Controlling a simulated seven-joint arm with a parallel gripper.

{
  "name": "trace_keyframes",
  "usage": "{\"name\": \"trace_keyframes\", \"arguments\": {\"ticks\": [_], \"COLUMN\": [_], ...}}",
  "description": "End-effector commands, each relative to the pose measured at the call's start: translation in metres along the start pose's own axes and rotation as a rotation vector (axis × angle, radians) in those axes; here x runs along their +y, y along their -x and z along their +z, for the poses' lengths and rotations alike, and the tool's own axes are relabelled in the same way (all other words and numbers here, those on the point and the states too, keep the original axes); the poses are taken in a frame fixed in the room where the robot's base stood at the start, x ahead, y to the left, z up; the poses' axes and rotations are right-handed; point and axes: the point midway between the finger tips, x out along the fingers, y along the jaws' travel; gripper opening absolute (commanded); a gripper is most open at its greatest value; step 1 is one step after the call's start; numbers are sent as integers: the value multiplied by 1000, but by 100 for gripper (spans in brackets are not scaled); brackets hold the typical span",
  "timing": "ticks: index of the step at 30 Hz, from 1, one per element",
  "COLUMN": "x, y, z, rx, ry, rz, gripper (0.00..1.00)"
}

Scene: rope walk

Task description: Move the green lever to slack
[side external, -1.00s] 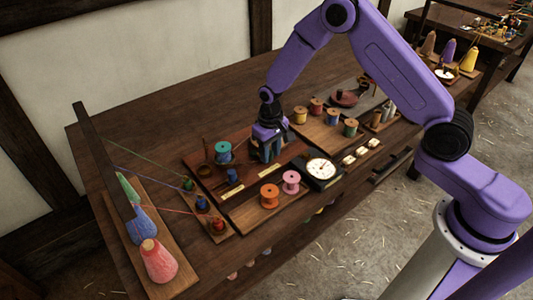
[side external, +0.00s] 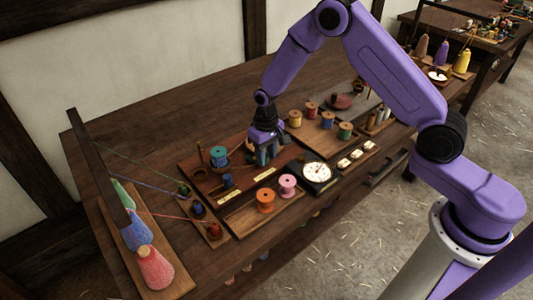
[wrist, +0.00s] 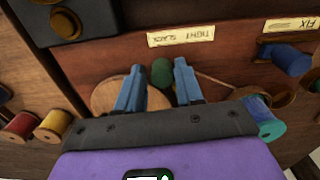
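The green lever (wrist: 162,73) shows its rounded green end between my fingertips in the wrist view, with a gap on each side. A cream label (wrist: 181,37) reading TIGHT and SLACK, seen upside down, is on the wooden board (wrist: 225,57) just beyond it. My gripper (wrist: 159,70) is open, its two blue fingers pointing down on either side of the lever. Which label end the lever stands at, I cannot tell.
A blue knob (wrist: 290,59) sits by a FIX label (wrist: 291,25). A teal spool (side external: 219,156) stands left of my gripper, a dial (side external: 317,172) to its right. Orange (side external: 265,200) and pink (side external: 287,185) spools stand in front. Threads run to cones (side external: 154,268) at the left.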

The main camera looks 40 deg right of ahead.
Motion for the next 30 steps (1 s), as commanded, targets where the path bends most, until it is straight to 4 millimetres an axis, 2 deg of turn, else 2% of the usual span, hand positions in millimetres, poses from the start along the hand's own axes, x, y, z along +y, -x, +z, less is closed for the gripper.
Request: {"name": "trace_keyframes", "arguments": {"ticks": [21,30], "x": [-1,-1], "y": [60,70], "z": [0,1], "rx": [0,-3], "ry": [1,2], "rz": [-1,0], "gripper": [37,37]}}
